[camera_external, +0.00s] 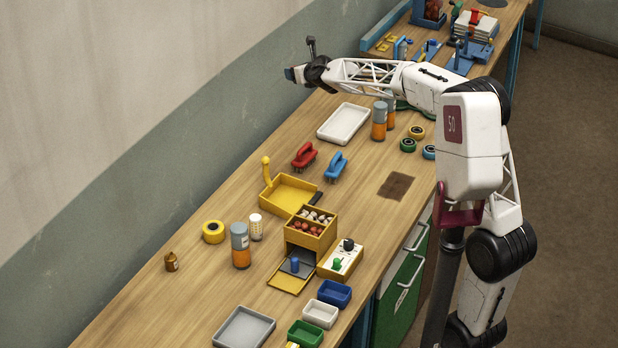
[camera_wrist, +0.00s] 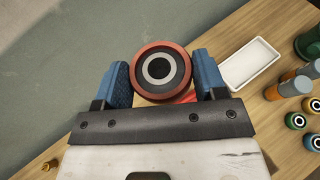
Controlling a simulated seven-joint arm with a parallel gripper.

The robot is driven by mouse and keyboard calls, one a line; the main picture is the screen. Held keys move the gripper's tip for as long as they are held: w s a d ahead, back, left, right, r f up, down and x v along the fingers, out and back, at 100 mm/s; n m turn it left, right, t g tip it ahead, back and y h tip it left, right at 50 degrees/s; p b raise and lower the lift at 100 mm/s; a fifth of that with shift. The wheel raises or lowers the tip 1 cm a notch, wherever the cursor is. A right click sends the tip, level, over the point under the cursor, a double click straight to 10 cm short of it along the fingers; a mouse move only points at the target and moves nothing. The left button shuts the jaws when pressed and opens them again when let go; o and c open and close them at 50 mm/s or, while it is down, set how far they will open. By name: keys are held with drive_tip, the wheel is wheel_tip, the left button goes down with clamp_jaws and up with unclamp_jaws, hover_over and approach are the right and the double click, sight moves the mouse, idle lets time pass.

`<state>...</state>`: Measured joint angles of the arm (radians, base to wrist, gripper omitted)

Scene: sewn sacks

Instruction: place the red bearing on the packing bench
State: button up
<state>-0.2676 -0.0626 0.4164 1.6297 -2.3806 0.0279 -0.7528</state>
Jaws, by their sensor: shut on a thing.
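My gripper (camera_external: 296,74) is raised over the far left edge of the wooden bench (camera_external: 150,312), near the wall. In the wrist view its two blue fingers (camera_wrist: 163,72) are shut on the red bearing (camera_wrist: 163,70), one on each side. The bearing has a red-brown rim, a black ring and a pale ring around a dark centre, and its round face is towards the wrist camera. It is held clear of the bench. In the external view the bearing is too small and too covered by the gripper to make out.
A white tray (camera_external: 344,123) lies on the bench below my arm, beside orange-and-grey bottles (camera_external: 379,122). Green (camera_external: 408,145), yellow (camera_external: 416,132) and blue (camera_external: 429,152) bearings lie near the right edge. Red (camera_external: 304,155) and blue-handled (camera_external: 336,165) tools stand mid-bench. Bare wood lies left of the tray.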

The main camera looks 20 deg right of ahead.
drive_tip(key=d+f, duration=0.3)
drive_tip(key=d, duration=2.7)
drive_tip(key=s+d+f+n+y, duration=0.1)
drive_tip(key=s+d+f, duration=0.3)
drive_tip(key=f, duration=0.5)
drive_tip(key=s+d+f+n+g+y, duration=0.1)
drive_tip(key=s+d+f, duration=0.3)
drive_tip(key=d+f, duration=0.5)
drive_tip(key=s+d+f+n+g+y, duration=0.1)
drive_tip(key=s+d+f+n+y, duration=0.1)
drive_tip(key=d+f, duration=0.4)
drive_tip(key=shift+s+d+f+n+y, duration=0.15)
drive_tip(key=shift+s+f, duration=0.3)
drive_tip(key=shift+f, duration=0.35)
drive_tip(key=shift+s+d+f+n+y, duration=0.1)
drive_tip(key=shift+s+f+y, duration=0.1)
drive_tip(key=shift+s+f, duration=0.45)
drive_tip(key=shift+s+d+f+n+y, duration=0.15)
drive_tip(key=shift+s+f, duration=0.15)
drive_tip(key=shift+f, duration=0.6)
drive_tip(key=shift+s+f, duration=0.3)
drive_tip(key=shift+f, duration=0.1)
drive_tip(key=shift+d, duration=0.1)
hover_over(441, 144)
drive_tip(key=shift+w+f, duration=0.1)
drive_tip(key=shift+f, duration=0.65)
